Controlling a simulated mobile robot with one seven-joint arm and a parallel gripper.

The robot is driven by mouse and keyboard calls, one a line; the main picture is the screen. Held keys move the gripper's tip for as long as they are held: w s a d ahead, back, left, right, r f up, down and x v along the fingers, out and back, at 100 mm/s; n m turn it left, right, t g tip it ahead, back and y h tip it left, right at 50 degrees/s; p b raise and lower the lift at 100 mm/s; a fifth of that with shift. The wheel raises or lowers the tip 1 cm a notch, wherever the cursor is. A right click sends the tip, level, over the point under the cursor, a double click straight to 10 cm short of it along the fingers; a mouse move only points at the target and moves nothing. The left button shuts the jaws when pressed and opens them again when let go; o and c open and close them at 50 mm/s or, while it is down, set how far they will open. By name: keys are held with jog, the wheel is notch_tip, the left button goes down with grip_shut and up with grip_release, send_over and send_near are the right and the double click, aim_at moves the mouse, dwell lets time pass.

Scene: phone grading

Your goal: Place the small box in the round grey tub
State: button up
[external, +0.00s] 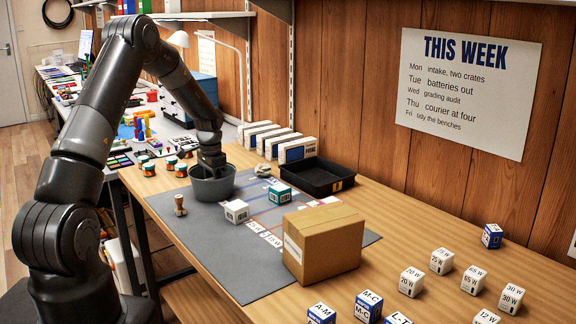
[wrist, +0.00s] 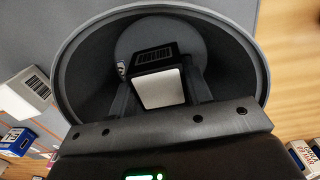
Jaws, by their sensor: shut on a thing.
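The round grey tub (external: 214,190) stands on the grey mat, and its open mouth fills most of the wrist view (wrist: 243,62). My gripper (external: 211,163) points down into the tub. In the wrist view, my gripper (wrist: 160,92) is shut on a small box (wrist: 161,89) with a white face and a dark side bearing a barcode. The held box lies within the tub's rim; whether it touches the bottom I cannot tell. The tub wall and my gripper hide it in the external view.
A white box (external: 237,211) and a teal box (external: 280,194) sit right of the tub. A large cardboard box (external: 335,247) stands nearer the front, a black tray (external: 345,183) behind. A wooden stamp (external: 180,206) and several small jars (external: 149,169) are left of the tub.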

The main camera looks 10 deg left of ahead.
jog(key=o, duration=1)
jog(key=shift+f, duration=0.1)
